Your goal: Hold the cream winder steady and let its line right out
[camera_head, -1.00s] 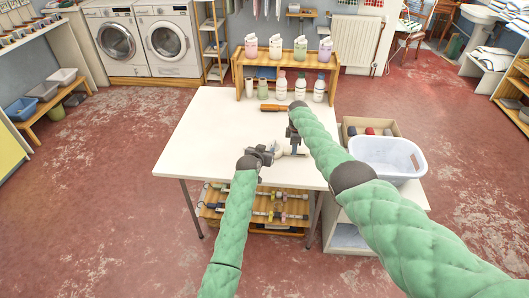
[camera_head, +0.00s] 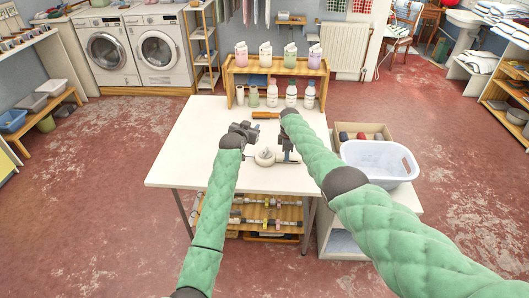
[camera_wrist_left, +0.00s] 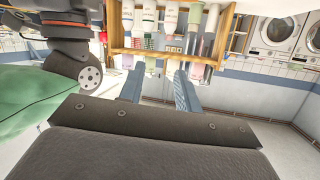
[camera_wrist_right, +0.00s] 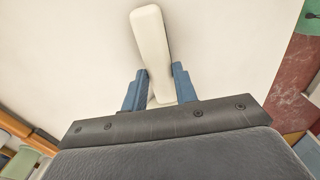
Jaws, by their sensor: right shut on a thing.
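The cream winder (camera_head: 265,157) is on the white table (camera_head: 190,150), its round body in view just left of my right gripper (camera_head: 288,155). In the right wrist view, a long cream bar (camera_wrist_right: 152,45), seemingly the winder's handle, stands between the blue fingers, and my right gripper (camera_wrist_right: 157,90) is shut on it. My left gripper (camera_head: 243,130) is over the table, up and left of the winder and apart from it. In the left wrist view its fingers (camera_wrist_left: 158,90) are spread with nothing between them. I cannot make out the line clearly.
A wooden rack (camera_head: 275,66) with bottles and cartons stands at the table's back. An orange-handled tool (camera_head: 266,115) lies before it. A light blue basket (camera_head: 380,160) and a box (camera_head: 362,133) are to the right. The table's left part is clear.

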